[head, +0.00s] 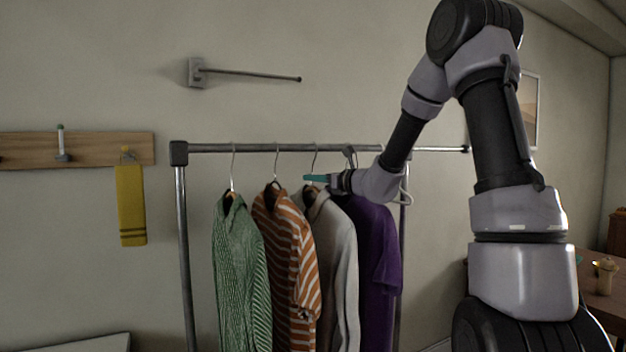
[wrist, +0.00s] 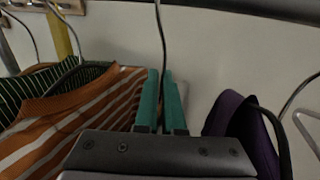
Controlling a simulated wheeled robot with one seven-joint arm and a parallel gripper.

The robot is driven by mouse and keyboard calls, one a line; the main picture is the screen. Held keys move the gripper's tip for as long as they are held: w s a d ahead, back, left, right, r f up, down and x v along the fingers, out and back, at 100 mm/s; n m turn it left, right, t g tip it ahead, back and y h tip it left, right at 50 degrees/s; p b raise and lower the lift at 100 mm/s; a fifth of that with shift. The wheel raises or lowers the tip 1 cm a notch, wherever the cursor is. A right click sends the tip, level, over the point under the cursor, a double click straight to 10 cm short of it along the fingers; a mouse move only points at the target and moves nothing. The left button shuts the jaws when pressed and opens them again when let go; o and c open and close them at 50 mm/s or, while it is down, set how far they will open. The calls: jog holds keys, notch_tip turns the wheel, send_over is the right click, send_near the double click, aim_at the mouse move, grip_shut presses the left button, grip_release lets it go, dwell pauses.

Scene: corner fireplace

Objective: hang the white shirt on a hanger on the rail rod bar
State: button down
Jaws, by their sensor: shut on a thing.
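The white shirt (head: 340,250) hangs upright on its hanger between the orange striped shirt and the purple shirt. Its hanger hook (head: 314,160) reaches up to the rail rod bar (head: 255,148); whether it rests over the bar is hard to tell. My gripper (head: 316,178), with teal fingers, is shut on the hook's wire just below the bar. In the wrist view the fingers (wrist: 162,100) close around the dark hook wire (wrist: 161,40), and the bar (wrist: 240,10) crosses the top. The white shirt is hidden there by my gripper's body.
A green shirt (head: 238,265) and an orange striped shirt (head: 287,245) hang to the left. A purple shirt (head: 378,245) hangs close on the right, with an empty white hanger (head: 405,192) beyond it. A wall-mounted rod (head: 250,73) is above.

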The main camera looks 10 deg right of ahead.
jog(key=shift+s+d+r, duration=0.1)
jog(key=shift+s+r, duration=0.1)
jog(key=shift+r, duration=0.35)
jog(key=shift+s+r, duration=0.15)
jog(key=shift+r, duration=0.4)
jog(key=shift+s+d+r, duration=0.25)
jog(key=shift+s+r, duration=0.15)
jog(key=shift+s, duration=0.3)
jog(key=shift+s+d+r, duration=0.2)
jog(key=shift+s+r, duration=0.15)
jog(key=shift+s, duration=0.5)
